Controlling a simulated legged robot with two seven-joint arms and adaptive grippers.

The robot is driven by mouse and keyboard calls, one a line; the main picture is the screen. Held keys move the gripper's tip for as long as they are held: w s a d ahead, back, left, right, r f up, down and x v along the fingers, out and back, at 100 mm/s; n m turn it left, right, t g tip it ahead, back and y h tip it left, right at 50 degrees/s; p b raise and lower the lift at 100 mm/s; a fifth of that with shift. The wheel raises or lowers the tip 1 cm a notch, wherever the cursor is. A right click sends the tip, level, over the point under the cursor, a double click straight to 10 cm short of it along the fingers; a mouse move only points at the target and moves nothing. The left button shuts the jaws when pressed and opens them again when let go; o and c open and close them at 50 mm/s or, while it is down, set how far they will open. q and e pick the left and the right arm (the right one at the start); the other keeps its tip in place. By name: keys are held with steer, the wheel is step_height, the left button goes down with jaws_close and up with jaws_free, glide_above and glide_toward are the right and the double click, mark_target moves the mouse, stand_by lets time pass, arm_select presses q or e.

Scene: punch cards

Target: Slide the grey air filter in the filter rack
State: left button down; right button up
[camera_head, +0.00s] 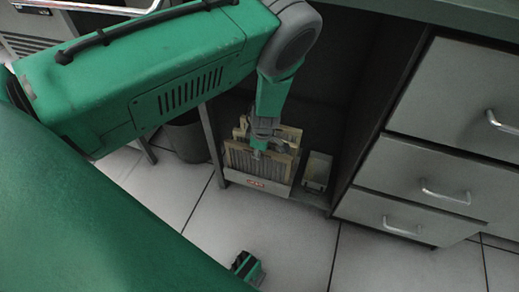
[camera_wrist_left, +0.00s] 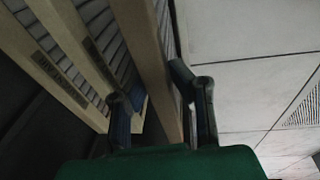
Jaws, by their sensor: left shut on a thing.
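My left gripper (camera_head: 262,147) reaches down from above into the open bay under the desk. In the left wrist view its two dark fingers (camera_wrist_left: 148,88) are shut on the edge of a tan-framed air filter (camera_wrist_left: 152,50), one finger on each side. Grey pleats show on this filter's right side. In the head view the filters stand upright in the filter rack (camera_head: 258,184), a low pale box with a small label on its front. The held filter's lower end is hidden, so I cannot tell how deep it sits.
More tan-framed filters with grey pleats (camera_wrist_left: 98,40) stand to the left of the held one. A small pale tray (camera_head: 317,171) is right of the rack. Drawers (camera_head: 423,180) flank the bay on the right; a dark bin (camera_head: 187,138) stands left.

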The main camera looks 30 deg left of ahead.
arm_select(q)
steer(key=shift+f, duration=0.1)
steer(key=shift+f, duration=0.85)
steer(key=c, duration=0.9)
jaws_free()
steer(key=shift+o, duration=0.2)
steer(key=shift+r+p, duration=2.25)
steer(key=shift+r, duration=0.85)
